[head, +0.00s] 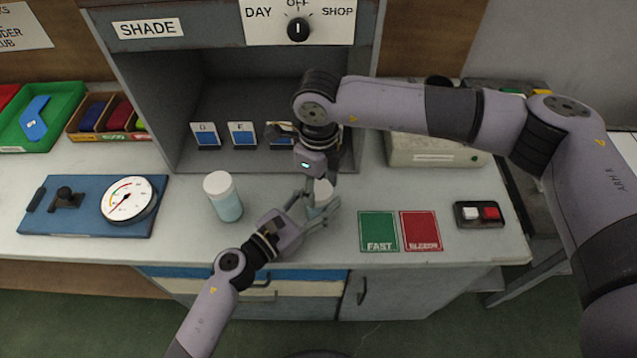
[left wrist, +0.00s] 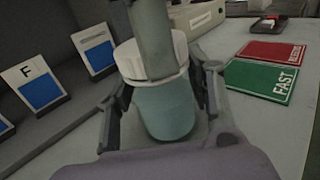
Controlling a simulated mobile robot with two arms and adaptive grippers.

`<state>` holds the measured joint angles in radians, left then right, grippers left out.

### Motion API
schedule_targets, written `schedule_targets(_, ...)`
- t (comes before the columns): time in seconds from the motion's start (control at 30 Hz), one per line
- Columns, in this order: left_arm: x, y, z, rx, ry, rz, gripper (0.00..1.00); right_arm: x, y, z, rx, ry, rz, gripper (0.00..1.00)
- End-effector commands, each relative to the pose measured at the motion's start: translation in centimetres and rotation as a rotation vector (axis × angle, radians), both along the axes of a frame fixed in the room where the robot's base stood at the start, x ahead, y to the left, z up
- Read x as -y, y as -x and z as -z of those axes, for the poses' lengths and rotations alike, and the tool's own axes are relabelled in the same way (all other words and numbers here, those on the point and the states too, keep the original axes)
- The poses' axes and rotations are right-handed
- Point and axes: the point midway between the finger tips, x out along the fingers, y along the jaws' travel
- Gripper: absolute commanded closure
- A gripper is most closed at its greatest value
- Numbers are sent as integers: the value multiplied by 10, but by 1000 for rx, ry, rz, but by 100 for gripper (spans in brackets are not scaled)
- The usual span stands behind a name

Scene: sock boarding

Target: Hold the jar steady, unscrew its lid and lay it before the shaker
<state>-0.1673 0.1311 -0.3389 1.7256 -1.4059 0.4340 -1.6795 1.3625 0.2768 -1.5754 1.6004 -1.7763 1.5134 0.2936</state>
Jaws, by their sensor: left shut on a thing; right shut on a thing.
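The jar (left wrist: 165,110) has a teal body and a white lid (left wrist: 128,64). It stands upright on the counter in the left wrist view. My left gripper (head: 318,210) is shut around its body from the front, one finger on each side. My right gripper (head: 322,184) comes down from above and is shut on the lid; one of its fingers (left wrist: 152,40) crosses in front of it. In the head view both grippers hide most of the jar. A teal container with a white top (head: 223,197), perhaps the shaker, stands upright to the left, apart from the grippers.
A blue board with a gauge (head: 128,200) lies at left. Green (head: 379,231) and red (head: 421,231) cards and a button box (head: 479,214) lie at right. Small blue-and-white cards (head: 205,135) stand in the booth behind. Counter between container and gauge is clear.

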Motion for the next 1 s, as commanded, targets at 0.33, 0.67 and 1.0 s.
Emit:
schedule_targets(0.33,-1,0,1,-1,-2,-1,100,1,-1,-1,3,3,-792,88)
schedule_targets(0.67,-1,0,1,-1,-2,-1,100,1,-1,-1,4,5,-1547,88)
schedule_targets(1.0,-1,0,1,-1,-2,-1,100,1,-1,-1,4,4,-2291,88)
